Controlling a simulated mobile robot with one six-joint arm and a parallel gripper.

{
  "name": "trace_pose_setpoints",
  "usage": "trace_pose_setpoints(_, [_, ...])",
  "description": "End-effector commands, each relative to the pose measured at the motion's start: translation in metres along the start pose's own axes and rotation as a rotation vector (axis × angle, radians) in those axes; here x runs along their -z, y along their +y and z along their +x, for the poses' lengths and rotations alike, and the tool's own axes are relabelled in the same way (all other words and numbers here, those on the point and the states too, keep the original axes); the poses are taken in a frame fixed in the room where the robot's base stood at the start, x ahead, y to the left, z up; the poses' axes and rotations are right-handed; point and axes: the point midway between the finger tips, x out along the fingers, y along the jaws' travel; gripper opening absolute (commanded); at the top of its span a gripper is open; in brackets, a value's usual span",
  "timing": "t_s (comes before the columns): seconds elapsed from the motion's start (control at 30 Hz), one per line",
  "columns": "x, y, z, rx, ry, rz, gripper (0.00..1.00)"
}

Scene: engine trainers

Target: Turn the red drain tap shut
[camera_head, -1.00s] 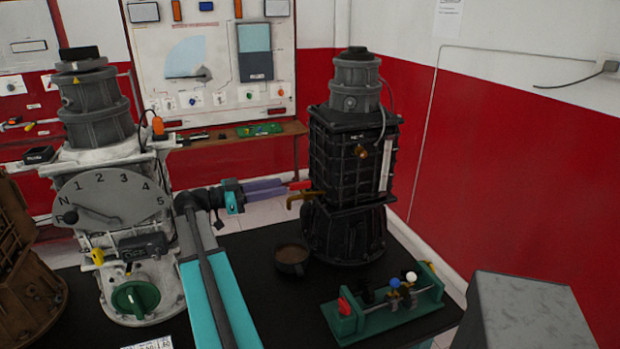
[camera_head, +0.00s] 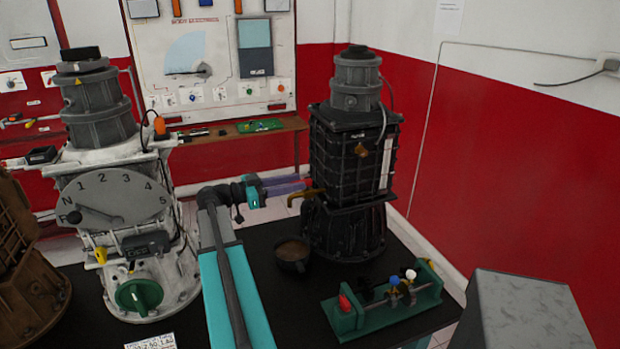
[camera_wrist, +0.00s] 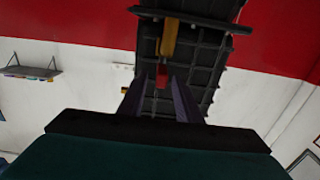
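The red drain tap (camera_head: 308,184) is a small red handle by a brass spout (camera_head: 303,196), low on the left side of the black gearbox (camera_head: 350,165). In the wrist view the red handle (camera_wrist: 162,76) shows beyond and between my fingertips, with a brass part (camera_wrist: 169,38) above it. My gripper (camera_head: 303,187) has two purple fingers reaching right to the tap. In the wrist view my gripper (camera_wrist: 160,84) has a clear gap between its fingers. I cannot tell whether either finger touches the handle.
A dark mug (camera_head: 292,254) stands below my gripper on the black mat (camera_head: 270,315). A green stand with small valves (camera_head: 385,300) is at front right. A pale gearbox with a gear dial (camera_head: 115,200) is at left. A grey box (camera_head: 530,315) fills the lower right.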

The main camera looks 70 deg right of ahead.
Motion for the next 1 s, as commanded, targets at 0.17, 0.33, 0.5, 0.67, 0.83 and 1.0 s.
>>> trace_pose_setpoints(0.17, [0.002, 0.0, 0.026, -0.001, 0.0, -0.002, 0.31])
trace_pose_setpoints(0.33, [0.001, 0.0, 0.047, 0.0, 0.0, -0.002, 0.31])
trace_pose_setpoints(0.5, [0.001, 0.0, 0.059, 0.001, 0.0, -0.001, 0.31])
trace_pose_setpoints(0.67, [0.0, -0.001, 0.061, 0.003, 0.0, 0.0, 0.31])
trace_pose_setpoints(0.83, [0.0, -0.001, 0.061, 0.003, 0.0, 0.0, 0.31])
trace_pose_setpoints(1.0, [0.0, -0.001, 0.061, 0.003, 0.0, -0.001, 0.11])
